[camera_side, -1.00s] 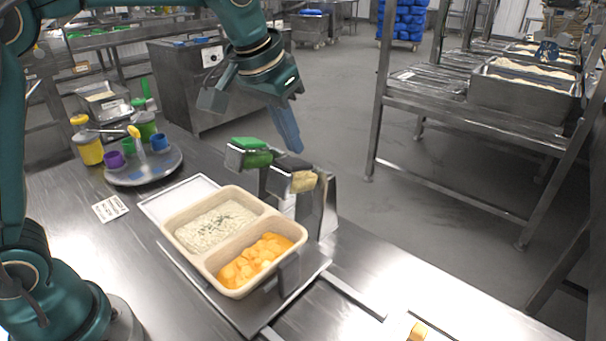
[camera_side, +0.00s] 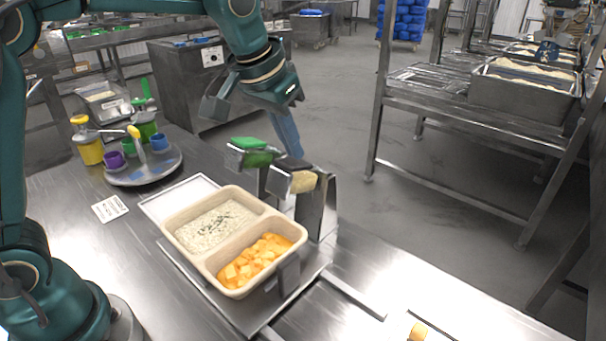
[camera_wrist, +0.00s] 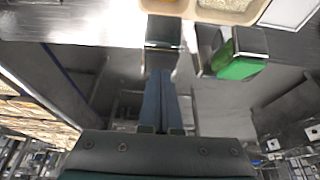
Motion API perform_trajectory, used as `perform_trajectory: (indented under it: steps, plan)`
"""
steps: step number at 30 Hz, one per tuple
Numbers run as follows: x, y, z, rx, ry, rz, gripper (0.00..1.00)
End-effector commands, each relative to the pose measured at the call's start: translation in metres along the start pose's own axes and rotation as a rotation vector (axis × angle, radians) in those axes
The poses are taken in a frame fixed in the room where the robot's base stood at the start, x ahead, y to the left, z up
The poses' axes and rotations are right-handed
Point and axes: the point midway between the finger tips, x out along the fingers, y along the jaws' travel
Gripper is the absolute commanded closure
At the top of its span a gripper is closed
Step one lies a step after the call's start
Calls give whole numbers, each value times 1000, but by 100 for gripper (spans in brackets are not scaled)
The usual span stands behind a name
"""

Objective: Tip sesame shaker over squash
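The squash (camera_side: 254,259) is orange cubes in the front compartment of a beige two-part tray (camera_side: 170,239). Rice (camera_side: 215,225) with dark green flecks fills the other compartment. The likely sesame shaker (camera_side: 303,182), metal with a tan end, sits on a metal stand behind the tray; it seems to show dark-topped in the wrist view (camera_wrist: 163,31). A green one (camera_side: 251,153) is beside it, also in the wrist view (camera_wrist: 240,66). My gripper's blue fingers (camera_side: 294,155) point down at the tan shaker's rear. In the wrist view the fingers (camera_wrist: 160,73) lie close together; any grip is unclear.
A round grey turntable (camera_side: 130,180) with coloured cups stands at the left, near yellow (camera_side: 88,150) and green (camera_side: 144,125) containers. A small label card (camera_side: 110,208) lies on the steel table. A steel rack (camera_side: 450,100) stands at the right, beyond the table.

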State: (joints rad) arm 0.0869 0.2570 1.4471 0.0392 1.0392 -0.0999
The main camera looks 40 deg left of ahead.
Motion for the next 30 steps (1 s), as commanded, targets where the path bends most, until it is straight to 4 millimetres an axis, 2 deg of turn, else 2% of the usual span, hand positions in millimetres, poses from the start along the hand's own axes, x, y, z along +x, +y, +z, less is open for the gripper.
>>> perform_trajectory:
  steps: [30]
  plan:
    - [22, 0, 18, 1, -2, 0, 100]
